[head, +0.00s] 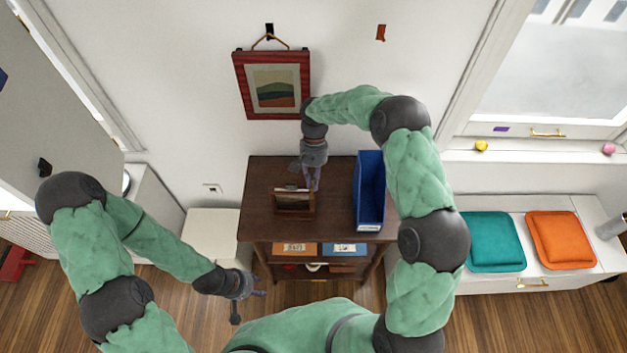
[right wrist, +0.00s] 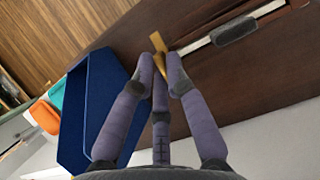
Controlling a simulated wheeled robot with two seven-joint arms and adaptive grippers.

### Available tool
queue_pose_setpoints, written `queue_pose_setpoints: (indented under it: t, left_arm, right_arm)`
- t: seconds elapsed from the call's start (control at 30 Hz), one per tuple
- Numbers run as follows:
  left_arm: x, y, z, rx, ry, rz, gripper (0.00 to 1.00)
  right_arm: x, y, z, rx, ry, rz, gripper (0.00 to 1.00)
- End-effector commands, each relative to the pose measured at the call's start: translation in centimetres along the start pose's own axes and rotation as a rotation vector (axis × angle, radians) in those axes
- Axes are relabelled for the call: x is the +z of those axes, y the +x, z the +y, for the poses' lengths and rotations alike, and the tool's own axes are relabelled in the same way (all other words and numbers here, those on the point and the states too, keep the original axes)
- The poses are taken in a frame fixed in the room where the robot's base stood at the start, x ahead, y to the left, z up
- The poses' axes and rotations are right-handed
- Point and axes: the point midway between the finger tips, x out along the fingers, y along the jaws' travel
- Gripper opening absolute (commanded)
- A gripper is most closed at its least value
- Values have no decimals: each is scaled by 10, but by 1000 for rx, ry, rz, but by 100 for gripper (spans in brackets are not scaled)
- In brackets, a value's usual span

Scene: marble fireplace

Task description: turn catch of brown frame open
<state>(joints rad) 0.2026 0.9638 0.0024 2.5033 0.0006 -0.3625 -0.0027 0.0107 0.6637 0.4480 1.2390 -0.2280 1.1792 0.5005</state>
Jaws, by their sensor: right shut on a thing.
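The brown frame (head: 294,202) stands on the dark wooden cabinet, with its front towards me. In the right wrist view its top edge shows as a pale strip (right wrist: 215,36) with a dark catch-like piece (right wrist: 236,31). My right gripper (head: 312,184) points down at the frame's right end. In the right wrist view its purple fingers (right wrist: 161,65) are closed around a brass-coloured piece (right wrist: 158,41), which looks like a catch beside the frame; the fingers hide part of it. My left gripper (head: 256,293) hangs low in front of the cabinet, away from the frame, and its fingers are too small to judge.
A blue bin (head: 369,190) stands on the cabinet top (head: 263,178) to the right of the frame, close to my right gripper. A red framed picture (head: 274,84) hangs on the wall behind. A bench with teal (head: 494,241) and orange (head: 561,240) cushions is at right.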

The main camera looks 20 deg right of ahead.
Motion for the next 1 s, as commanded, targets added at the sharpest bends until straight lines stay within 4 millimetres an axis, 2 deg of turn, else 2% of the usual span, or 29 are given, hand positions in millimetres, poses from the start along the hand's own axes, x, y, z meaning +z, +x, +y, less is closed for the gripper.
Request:
queue_pose_setpoints:
  t: [0.5,0.53,0.6,1.0]
  left_arm:
    - [0,0,0,0,0,0,40]
    - [0,0,0,0,0,0,40]
    - [0,0,0,0,0,0,40]
    - [0,0,0,0,0,0,40]
  right_arm:
    - [0,0,0,6,-16,1,0]
    - [0,0,0,6,-16,1,23]
    - [0,0,0,6,-16,1,40]
    - [0,-4,0,5,-15,2,40]
